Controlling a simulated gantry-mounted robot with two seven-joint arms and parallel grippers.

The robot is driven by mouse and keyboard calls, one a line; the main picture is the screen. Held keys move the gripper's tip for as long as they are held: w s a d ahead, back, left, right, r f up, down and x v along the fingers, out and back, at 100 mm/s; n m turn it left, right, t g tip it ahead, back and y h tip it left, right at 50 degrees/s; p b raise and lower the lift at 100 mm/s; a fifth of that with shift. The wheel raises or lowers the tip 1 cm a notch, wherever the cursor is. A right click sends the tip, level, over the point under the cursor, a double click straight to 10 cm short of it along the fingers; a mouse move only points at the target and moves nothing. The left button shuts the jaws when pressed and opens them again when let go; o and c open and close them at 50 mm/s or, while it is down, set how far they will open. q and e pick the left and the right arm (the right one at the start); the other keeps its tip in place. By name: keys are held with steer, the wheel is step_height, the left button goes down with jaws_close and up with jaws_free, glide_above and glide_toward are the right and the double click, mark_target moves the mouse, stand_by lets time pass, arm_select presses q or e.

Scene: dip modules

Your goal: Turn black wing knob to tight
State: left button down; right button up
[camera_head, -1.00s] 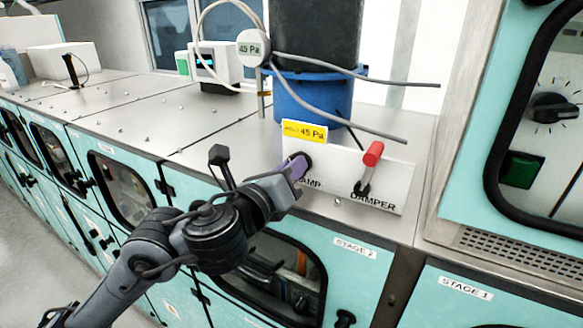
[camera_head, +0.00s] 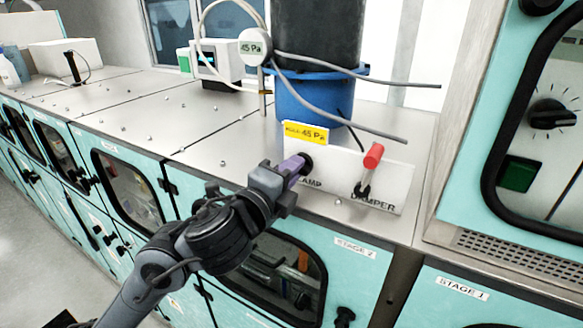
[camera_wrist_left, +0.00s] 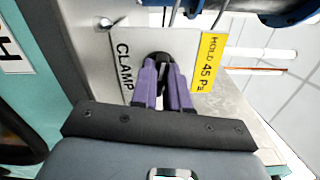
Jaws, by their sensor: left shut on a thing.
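The black wing knob (camera_wrist_left: 158,62) sits on the white panel labelled CLAMP, and in the wrist view it lies between the purple fingers of my left gripper (camera_wrist_left: 164,80). The fingers are shut on it. In the head view my left gripper (camera_head: 298,164) reaches the left part of the panel (camera_head: 340,172) from the front. There the gripper covers part of the knob and of the CLAMP label. The exact angle of the knob's wing is hard to make out. My right gripper is not in view.
A red-tipped damper lever (camera_head: 373,156) stands right of the knob. A yellow "HOLD 45 Pa" tag (camera_head: 305,132) is above it. Behind are a blue collar (camera_head: 310,98), grey cables and a round 45 Pa gauge (camera_head: 254,47). The steel top (camera_head: 190,115) at left is mostly clear.

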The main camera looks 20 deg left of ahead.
arm_select(q)
steer(key=shift+f+n, duration=0.1)
steer(key=shift+n, duration=0.8)
steer(key=c, duration=1.1)
jaws_free()
steer(key=shift+s, duration=0.1)
steer(key=shift+s, duration=0.25)
steer(key=shift+s+a+p, duration=0.25)
steer(key=shift+s+p, duration=0.4)
steer(key=shift+s, duration=1.05)
steer(key=shift+s+a+p, duration=0.2)
steer(key=shift+s+p, duration=0.4)
steer(key=shift+s, duration=1.05)
steer(key=shift+s+a+p, duration=0.25)
steer(key=shift+s+p, duration=0.4)
steer(key=shift+s, duration=1.05)
